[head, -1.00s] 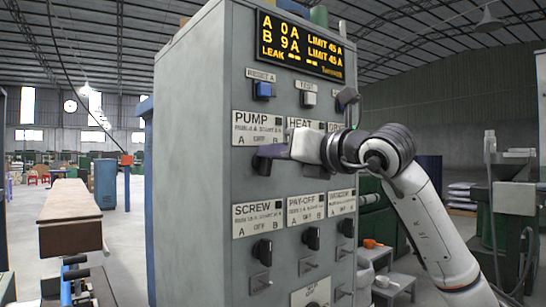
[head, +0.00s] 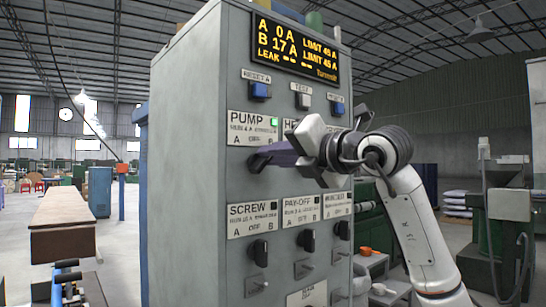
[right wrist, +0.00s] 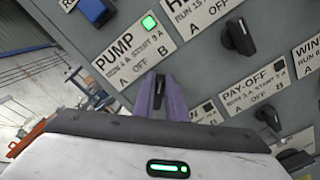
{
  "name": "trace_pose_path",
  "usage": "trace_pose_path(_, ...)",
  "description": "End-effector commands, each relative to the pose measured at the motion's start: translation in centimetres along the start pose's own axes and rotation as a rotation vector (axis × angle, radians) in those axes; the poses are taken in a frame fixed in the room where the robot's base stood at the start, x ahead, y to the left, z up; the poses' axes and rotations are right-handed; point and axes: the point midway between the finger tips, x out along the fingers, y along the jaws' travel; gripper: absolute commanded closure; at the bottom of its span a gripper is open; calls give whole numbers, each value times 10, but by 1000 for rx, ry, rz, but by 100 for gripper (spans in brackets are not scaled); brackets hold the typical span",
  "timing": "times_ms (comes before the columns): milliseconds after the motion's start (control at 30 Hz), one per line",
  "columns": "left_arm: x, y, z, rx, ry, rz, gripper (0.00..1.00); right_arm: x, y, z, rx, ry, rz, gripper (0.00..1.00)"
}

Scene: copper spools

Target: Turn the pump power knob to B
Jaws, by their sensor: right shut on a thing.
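The grey control cabinet (head: 190,190) fills the middle of the head view. Its PUMP plate (head: 252,128) carries the marks A, OFF and B and a lit green lamp (head: 274,121). My right gripper (head: 262,160) reaches in from the right, its dark purple fingers shut on the black pump knob below that plate. In the right wrist view the fingers (right wrist: 160,88) stand either side of the knob (right wrist: 158,90), under the PUMP plate (right wrist: 135,50). The knob is largely hidden by the fingers but appears turned toward B. My left gripper is not in view.
The display (head: 297,45) reads A 0 A and B 17 A, limits 45 A. The HEAT knob (right wrist: 237,38) is close by. SCREW (head: 258,250) and PAY-OFF (head: 306,240) knobs sit below. Blue (head: 260,91) and white (head: 303,100) buttons sit above.

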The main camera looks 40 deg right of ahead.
Motion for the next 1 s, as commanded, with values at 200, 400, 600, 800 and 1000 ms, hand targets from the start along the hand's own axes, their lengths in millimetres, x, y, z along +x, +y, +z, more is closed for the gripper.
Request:
trace_pose_path(200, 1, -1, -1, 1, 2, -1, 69, 0, 0, 0, 12, 0, -1, 100)
trace_pose_path(400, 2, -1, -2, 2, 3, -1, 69, 0, 0, 0, 12, 0, 0, 100)
trace_pose_path(600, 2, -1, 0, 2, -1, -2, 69, 0, 0, 0, 10, 0, 0, 70)
trace_pose_path(800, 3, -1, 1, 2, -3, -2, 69, 0, 0, 0, 9, 0, 0, 70)
trace_pose_path(1000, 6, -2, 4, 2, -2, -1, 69, -19, -1, 0, 6, -4, 0, 70)
